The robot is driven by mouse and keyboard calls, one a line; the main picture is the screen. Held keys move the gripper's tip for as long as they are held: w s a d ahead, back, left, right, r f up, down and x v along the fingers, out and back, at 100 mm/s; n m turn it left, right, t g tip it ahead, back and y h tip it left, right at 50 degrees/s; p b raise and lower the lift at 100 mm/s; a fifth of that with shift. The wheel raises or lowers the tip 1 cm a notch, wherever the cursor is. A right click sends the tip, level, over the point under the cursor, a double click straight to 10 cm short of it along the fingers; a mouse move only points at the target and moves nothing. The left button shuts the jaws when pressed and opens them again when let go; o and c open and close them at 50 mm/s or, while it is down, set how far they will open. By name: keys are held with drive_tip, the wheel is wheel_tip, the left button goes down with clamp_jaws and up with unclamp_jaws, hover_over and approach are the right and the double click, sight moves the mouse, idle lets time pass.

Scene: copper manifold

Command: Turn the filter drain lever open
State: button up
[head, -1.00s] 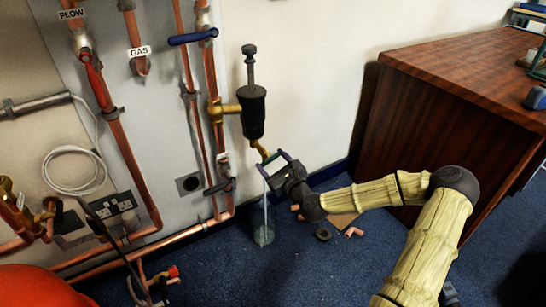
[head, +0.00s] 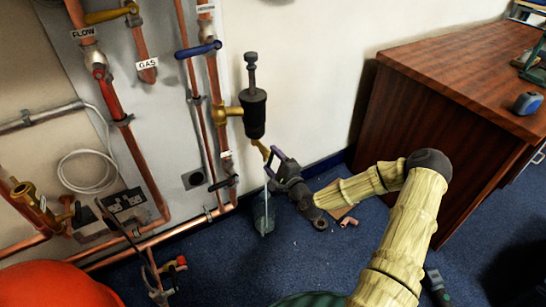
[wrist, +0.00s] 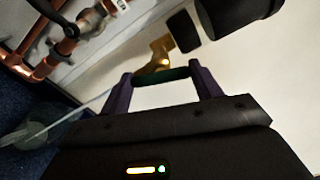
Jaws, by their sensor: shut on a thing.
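The filter (head: 253,115) is a black cylinder on a brass branch of the copper pipework, with a yellow brass drain valve (head: 261,149) below it. The brass valve also shows in the wrist view (wrist: 153,58). My gripper (head: 272,160) is just below and right of the valve. In the wrist view, its purple fingers (wrist: 165,82) are shut on a dark green bar, the drain lever (wrist: 172,75), lying crosswise just in front of the brass. A thin clear tube hangs below the valve to a clear jar (head: 263,217) on the floor.
The pipe board with a blue lever (head: 198,49), red lever (head: 100,74) and sockets (head: 124,204) stands left. A wooden cabinet (head: 440,125) stands right. Copper offcuts (head: 349,221) lie on the blue carpet. An orange-red rounded thing (head: 55,285) fills the bottom left.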

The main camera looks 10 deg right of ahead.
drive_tip(key=n+p, duration=0.1)
drive_tip(key=n, duration=0.2)
drive_tip(key=shift+f+p, duration=0.1)
drive_tip(key=shift+p, duration=0.2)
drive_tip(key=shift+n, duration=0.4)
drive_tip(key=o, duration=1)
drive_tip(key=p+v, duration=0.4)
drive_tip(key=v, duration=1.3)
drive_tip(key=shift+s+d+p, duration=0.1)
drive_tip(key=shift+s+p, duration=0.1)
drive_tip(key=shift+p, duration=0.1)
